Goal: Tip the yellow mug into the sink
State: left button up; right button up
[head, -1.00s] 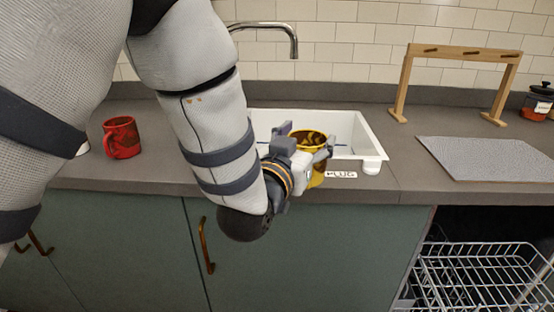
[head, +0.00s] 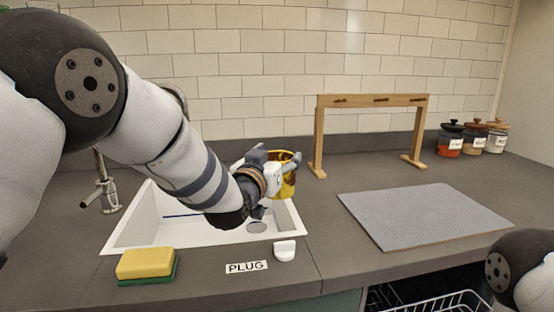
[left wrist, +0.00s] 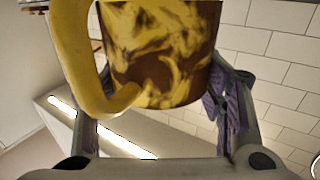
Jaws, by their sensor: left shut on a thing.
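The yellow mug (head: 289,182), mottled with brown, is held in my left gripper (head: 278,166). In the head view it is raised over the right back part of the white sink (head: 128,226), with its rim upward and roughly upright. In the left wrist view the mug (left wrist: 165,55) fills the top centre between the two fingers of the gripper (left wrist: 160,105), its yellow handle on the left. Its inside is hidden there. My left forearm covers much of the sink. My right gripper is out of view; only part of my right arm shows at the lower right.
A yellow and green sponge (head: 146,264) and a white plug (head: 285,250) by a PLUG label (head: 246,267) lie in front of the sink. The tap (head: 105,190) is at its left. A grey mat (head: 425,215), wooden rack (head: 319,140) and several jars (head: 474,138) stand right.

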pick_arm(q)
jog(key=shift+s+a+n, duration=0.2)
jog(key=shift+a+n, duration=0.8)
jog(key=shift+a, duration=0.25)
jog(key=w+a+f+n+b, duration=0.1)
jog(key=w+a+f+n, duration=0.1)
jog(key=a+f+n, duration=0.2)
jog(key=a+n, duration=0.2)
jog(key=shift+a+f+n, duration=0.3)
jog(key=shift+f+n, duration=0.1)
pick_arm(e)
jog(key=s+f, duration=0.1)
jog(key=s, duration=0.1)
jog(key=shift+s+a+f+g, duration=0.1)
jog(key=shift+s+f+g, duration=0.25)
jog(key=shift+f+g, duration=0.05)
pick_arm(q)
jog(key=shift+s, duration=0.1)
jog(key=f+n, duration=0.1)
jog(key=a+f+n+b, duration=0.1)
jog(key=shift+w+a+n, duration=0.2)
jog(key=shift+n, duration=0.1)
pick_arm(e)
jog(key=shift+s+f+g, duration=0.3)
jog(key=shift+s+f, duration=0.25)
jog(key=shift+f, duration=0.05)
